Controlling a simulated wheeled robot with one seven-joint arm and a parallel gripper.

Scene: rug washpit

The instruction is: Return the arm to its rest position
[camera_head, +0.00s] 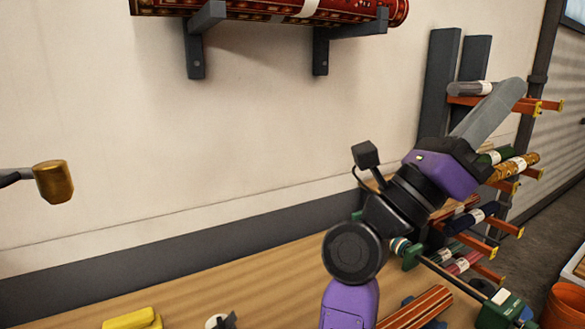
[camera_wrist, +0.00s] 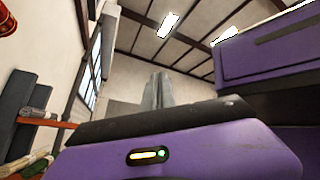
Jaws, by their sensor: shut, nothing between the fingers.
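My arm rises from the bottom of the head view, purple and black, bent at a round black joint. My gripper (camera_head: 519,84) points up and to the right, with its long grey fingers together and nothing between them. It is in the air, in front of the rack at the right. In the wrist view the grey fingers (camera_wrist: 158,78) stand upright and together beyond the purple and black gripper body, with the ceiling and far wall behind them.
A rack (camera_head: 444,85) with orange arms holding several rolls stands behind my gripper. A wall shelf bracket (camera_head: 194,50) carries a red patterned roll (camera_head: 400,12). A wooden table (camera_head: 190,297) below holds a yellow item (camera_head: 130,319) and a striped roll (camera_head: 425,303). An orange bucket (camera_head: 562,308) stands lower right.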

